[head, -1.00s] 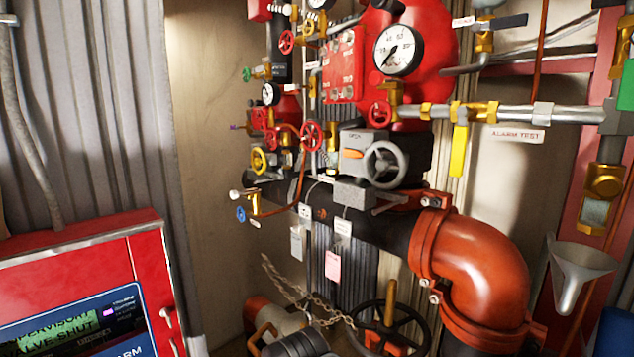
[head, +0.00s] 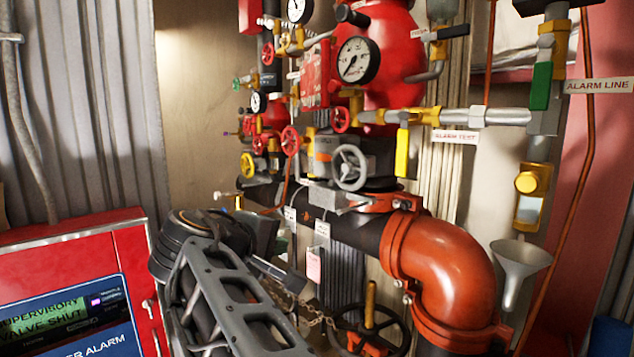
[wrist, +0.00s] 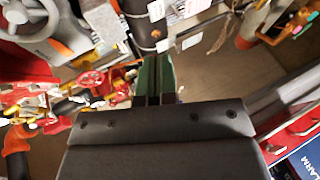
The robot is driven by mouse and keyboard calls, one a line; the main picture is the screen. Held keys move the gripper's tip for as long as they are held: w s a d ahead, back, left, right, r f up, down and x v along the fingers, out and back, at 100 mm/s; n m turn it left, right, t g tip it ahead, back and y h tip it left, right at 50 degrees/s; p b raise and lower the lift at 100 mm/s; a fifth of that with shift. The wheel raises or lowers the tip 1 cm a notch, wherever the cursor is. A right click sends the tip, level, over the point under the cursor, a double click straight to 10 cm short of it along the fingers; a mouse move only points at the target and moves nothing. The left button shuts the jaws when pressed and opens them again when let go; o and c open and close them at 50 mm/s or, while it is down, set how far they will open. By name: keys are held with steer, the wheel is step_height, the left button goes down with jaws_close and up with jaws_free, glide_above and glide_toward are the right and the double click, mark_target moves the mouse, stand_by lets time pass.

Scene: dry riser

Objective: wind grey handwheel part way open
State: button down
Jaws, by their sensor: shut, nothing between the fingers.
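The grey handwheel (head: 349,167) is spoked and sits on the front of a dark grey gearbox (head: 378,152) with an orange indicator, above the black pipe. In the wrist view part of the grey wheel (wrist: 32,18) shows at the upper left, cut off by the frame edge. My gripper (wrist: 155,72) is shut and empty, its dark green fingers close together. It is apart from the wheel, which lies to the left of and beyond the fingertips. In the head view my arm stands at the lower left, below and left of the wheel; the fingertips are not clear there.
Small red handwheels (head: 290,140) and gauges (head: 357,60) crowd the riser near the grey wheel. Tags (head: 314,265) hang below the black pipe. A large orange elbow (head: 440,265) is at right. A red alarm panel (head: 75,240) stands at lower left.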

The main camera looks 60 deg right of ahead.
mark_target(361, 169)
steer(key=s+d+r+m+g+h, duration=0.3)
steer(key=s+r+g, duration=0.35)
steer(key=r, duration=0.55)
steer(key=w+d+r+p, duration=0.1)
steer(key=d+r+p, duration=0.4)
steer(key=d+p, duration=0.15)
steer(key=shift+t+h, duration=0.25)
steer(key=shift+h, duration=0.05)
steer(key=w+f, duration=0.1)
steer(key=w+f+b, duration=0.1)
steer(key=f, duration=0.1)
steer(key=w+f+b, duration=0.1)
steer(key=f, duration=0.1)
steer(key=shift+w+d+f, duration=0.1)
steer(key=shift+w+d, duration=0.05)
steer(key=shift+w, duration=0.1)
steer(key=s+a+f+b, duration=0.1)
steer(key=s+f+b, duration=0.3)
steer(key=b, duration=0.2)
steer(key=s+r+p, duration=0.2)
steer(key=r, duration=0.1)
steer(key=shift+s+a+r, duration=0.15)
steer(key=shift+a+r, duration=0.05)
steer(key=shift+s+r, duration=0.35)
steer(key=shift+s, duration=0.1)
steer(key=shift+x, duration=1.05)
steer(key=shift+r+p, duration=0.2)
steer(key=shift+p, duration=0.25)
